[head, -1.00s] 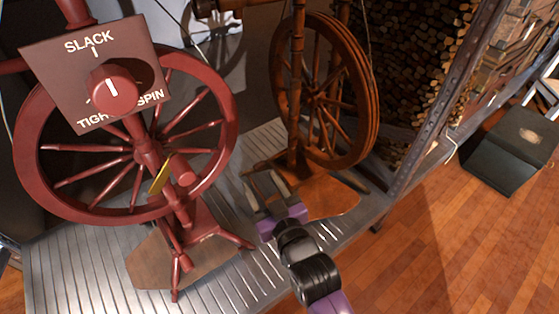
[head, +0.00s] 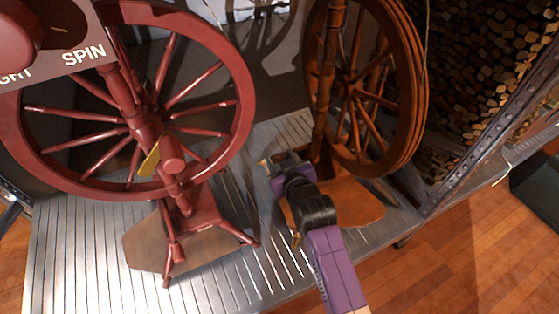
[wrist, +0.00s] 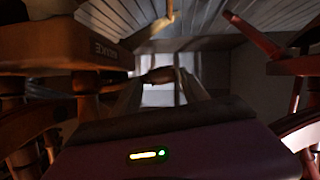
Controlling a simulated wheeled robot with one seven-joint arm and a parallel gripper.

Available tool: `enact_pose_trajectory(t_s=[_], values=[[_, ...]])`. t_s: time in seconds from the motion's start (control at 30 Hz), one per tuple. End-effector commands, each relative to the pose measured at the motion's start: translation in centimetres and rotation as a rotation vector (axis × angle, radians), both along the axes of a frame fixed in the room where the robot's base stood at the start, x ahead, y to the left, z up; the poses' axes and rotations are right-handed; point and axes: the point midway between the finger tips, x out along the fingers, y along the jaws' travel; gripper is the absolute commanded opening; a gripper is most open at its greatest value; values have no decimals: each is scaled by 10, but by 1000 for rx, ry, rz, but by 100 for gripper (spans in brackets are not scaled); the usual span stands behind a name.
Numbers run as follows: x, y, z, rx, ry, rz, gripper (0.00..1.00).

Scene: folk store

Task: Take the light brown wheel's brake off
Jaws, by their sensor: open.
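The light brown wheel (head: 405,110) stands upright on the right of the metal shelf in the head view, with its wooden base (head: 355,200) below. My gripper (head: 283,160) is low at the left of its post, above the shelf. In the wrist view a wooden block (wrist: 75,45) at upper left carries lettering that seems to read BRAKE. The fingers (wrist: 163,88) are open, with a small wooden peg or knob (wrist: 160,75) showing between or just beyond them. I cannot tell whether they touch it. My gripper's body hides part of the base in the head view.
A dark red spinning wheel (head: 240,85) with a yellow handle (head: 149,160) stands at left. A sign with a red knob and the word SPIN (head: 82,55) is cut off at upper left. A metal upright (head: 470,150) and stacked logs (head: 470,70) are at right.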

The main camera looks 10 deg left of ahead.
Motion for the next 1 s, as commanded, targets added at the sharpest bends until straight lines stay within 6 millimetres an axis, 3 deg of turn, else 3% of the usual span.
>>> enact_pose_trajectory(t_s=[0.2, 0.5, 0.77, 1.0], values=[[15, 7, -7, 0, -1, 0, 52], [17, 8, -7, 1, 0, 0, 52], [16, 8, -7, 1, 0, 0, 1], [16, 8, -7, 2, 0, -1, 0]])
